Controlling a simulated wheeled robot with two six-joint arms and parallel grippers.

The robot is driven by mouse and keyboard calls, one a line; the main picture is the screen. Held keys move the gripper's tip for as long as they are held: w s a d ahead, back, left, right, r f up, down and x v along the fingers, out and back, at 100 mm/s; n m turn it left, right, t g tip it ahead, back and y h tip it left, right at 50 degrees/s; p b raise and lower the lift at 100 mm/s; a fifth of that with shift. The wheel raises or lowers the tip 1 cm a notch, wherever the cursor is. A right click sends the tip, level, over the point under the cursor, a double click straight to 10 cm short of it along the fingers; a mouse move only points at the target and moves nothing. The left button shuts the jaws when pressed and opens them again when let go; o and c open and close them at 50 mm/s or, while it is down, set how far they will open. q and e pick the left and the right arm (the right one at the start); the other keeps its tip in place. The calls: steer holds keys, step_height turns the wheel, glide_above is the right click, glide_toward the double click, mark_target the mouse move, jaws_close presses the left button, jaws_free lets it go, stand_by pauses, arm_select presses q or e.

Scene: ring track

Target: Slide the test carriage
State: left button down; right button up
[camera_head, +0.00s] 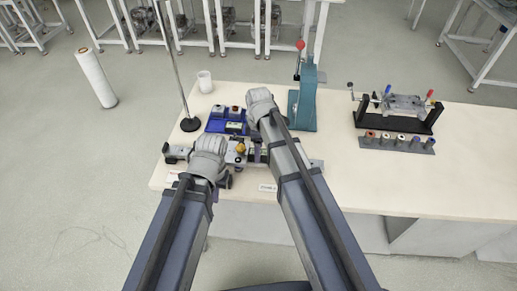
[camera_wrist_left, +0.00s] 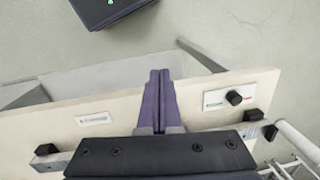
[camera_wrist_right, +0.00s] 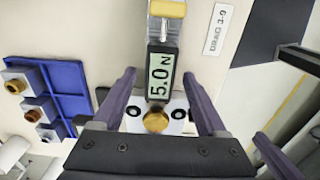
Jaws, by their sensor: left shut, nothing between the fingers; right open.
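The carriage, a pale plate with a brass knob (camera_wrist_right: 156,121) and a gauge reading 5.0 N (camera_wrist_right: 160,88), lies below my right gripper. In the right wrist view the right gripper's (camera_wrist_right: 158,80) two purple fingers are open, one on each side of the gauge and knob; whether they touch it I cannot tell. In the head view the carriage (camera_head: 238,150) is partly hidden by my arms. My left gripper (camera_head: 224,181) is shut and empty at the bench's front edge. In the left wrist view its fingertips (camera_wrist_left: 159,74) are together over that edge.
A plate with a black knob (camera_wrist_left: 234,97) is at the bench edge. A teal press (camera_head: 304,100), a white cup (camera_head: 205,82) and a black fixture (camera_head: 398,118) stand on the bench. The right front bench is clear.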

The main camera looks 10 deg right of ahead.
steer(key=shift+r, duration=0.1)
step_height(320, 180, up, 8)
steer(key=p, duration=0.8)
steer(key=shift+f, duration=0.2)
